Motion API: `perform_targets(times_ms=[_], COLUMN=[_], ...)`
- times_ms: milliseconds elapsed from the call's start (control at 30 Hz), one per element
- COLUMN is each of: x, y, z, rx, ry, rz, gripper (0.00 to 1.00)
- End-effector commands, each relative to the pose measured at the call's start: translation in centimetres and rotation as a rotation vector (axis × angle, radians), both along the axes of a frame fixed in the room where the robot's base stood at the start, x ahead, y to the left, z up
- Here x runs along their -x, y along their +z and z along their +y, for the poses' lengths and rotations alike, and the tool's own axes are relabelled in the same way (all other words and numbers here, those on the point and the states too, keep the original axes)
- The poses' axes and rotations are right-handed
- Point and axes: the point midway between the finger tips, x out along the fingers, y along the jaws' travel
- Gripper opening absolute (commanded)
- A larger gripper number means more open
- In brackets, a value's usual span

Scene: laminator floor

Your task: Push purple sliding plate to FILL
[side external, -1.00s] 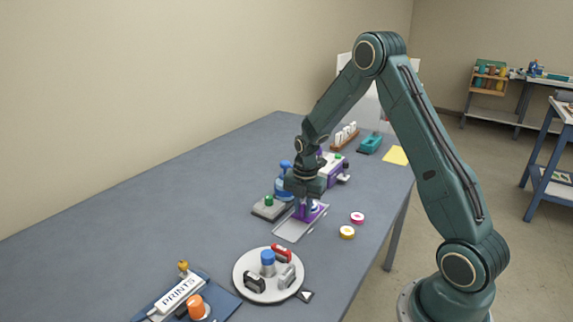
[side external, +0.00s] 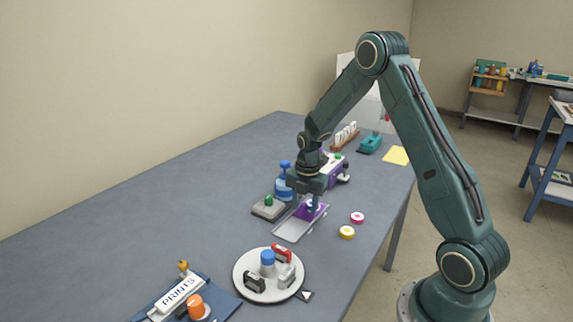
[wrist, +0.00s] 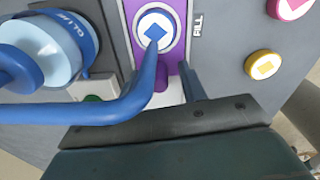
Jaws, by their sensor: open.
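The purple sliding plate (side external: 306,211) lies in a pale track (side external: 289,231) on the table. In the wrist view the plate (wrist: 179,50) carries a white round disc with a blue diamond (wrist: 155,32), beside a FILL label (wrist: 198,23). A purple knob (wrist: 161,77) stands on it, nearer my gripper. My gripper (side external: 311,203) is open, pointing down over the plate. In the wrist view its blue fingers (wrist: 169,55) are apart, with the knob showing between them. I cannot tell whether either finger touches the knob.
A blue bottle-like object (side external: 283,185) and a grey box with a green button (side external: 268,207) stand close on the left. Pink (side external: 357,217) and yellow (side external: 347,232) discs lie right. A round white turntable (side external: 240,268) sits nearer the camera.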

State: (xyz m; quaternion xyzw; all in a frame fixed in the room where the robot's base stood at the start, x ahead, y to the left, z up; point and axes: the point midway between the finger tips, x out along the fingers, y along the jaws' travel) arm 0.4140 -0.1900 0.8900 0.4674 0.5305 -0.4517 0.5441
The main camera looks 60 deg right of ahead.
Motion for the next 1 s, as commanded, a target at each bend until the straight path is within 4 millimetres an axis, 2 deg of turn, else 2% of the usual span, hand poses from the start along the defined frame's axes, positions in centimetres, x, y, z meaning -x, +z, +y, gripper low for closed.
perform_targets(times_ms=[267, 700, 1000], x=[0.0, 0.2, 0.4], y=[3.0, 10.3, 13.1], z=[-0.1, -0.1, -0.2], rx=[0.002, 0.003, 0.002], ry=[0.0, -0.001, -0.002], rz=[-0.005, -0.005, -0.003], gripper=[0.41, 0.41, 0.41])
